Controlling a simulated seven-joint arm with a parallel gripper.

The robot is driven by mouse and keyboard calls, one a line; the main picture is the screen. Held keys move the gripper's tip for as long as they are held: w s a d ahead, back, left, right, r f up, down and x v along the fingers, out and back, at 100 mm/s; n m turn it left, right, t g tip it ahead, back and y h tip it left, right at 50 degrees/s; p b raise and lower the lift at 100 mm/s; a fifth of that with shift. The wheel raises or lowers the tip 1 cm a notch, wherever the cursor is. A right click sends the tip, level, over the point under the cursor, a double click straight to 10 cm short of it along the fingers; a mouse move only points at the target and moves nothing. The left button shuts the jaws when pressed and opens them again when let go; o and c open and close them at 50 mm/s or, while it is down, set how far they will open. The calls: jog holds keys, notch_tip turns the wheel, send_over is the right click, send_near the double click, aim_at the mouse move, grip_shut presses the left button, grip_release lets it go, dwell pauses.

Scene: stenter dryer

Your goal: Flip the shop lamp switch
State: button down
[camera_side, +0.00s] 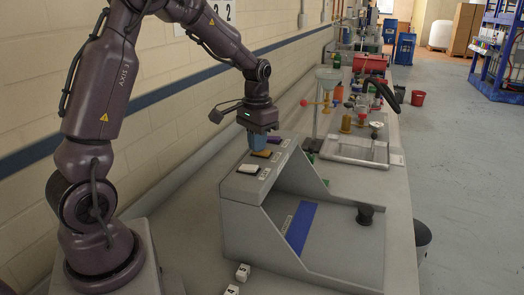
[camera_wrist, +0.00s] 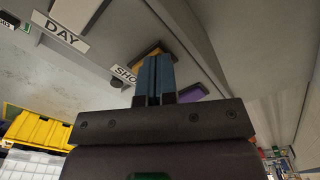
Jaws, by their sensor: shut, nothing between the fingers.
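The grey sloped console (camera_side: 238,205) has a row of switches on its upper ledge. An orange-yellow switch (camera_side: 262,154) sits in the middle; it also shows in the wrist view (camera_wrist: 146,50), beside a label starting "SHO" (camera_wrist: 124,75), partly covered. My gripper (camera_side: 258,149) has blue fingers, pressed together and empty, pointing down at the orange-yellow switch. In the wrist view the fingers (camera_wrist: 155,68) cover part of this switch. I cannot tell whether they touch it or which way it is tilted.
A white switch (camera_side: 248,169) with a "DAY" label (camera_wrist: 60,32) and a purple switch (camera_side: 279,142) flank the orange-yellow one. A black knob (camera_side: 365,214) stands on the console's lower deck. A grey tray (camera_side: 350,150) and bench clutter lie behind. The wall is close at left.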

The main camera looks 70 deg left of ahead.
jog(key=shift+r, duration=3.45)
jog(key=shift+s+f, duration=0.1)
jog(key=shift+f, duration=0.2)
jog(key=shift+s+d+f+n, duration=0.3)
jog(key=shift+s+d, duration=0.2)
jog(key=shift+s, duration=0.1)
jog(key=s+d+r+m+t, duration=0.1)
jog(key=s+d+r+t, duration=0.1)
jog(key=s+d, duration=0.5)
jog(key=s+d+r+m+t, duration=0.2)
jog(key=s+d+r+t, duration=0.1)
jog(key=s+d, duration=0.4)
jog(key=d+r, duration=0.1)
jog(key=d, duration=0.1)
jog(key=shift+s+d+r+m+t, duration=0.15)
jog(key=shift+d+r+m+t, duration=0.15)
jog(key=shift+d, duration=0.1)
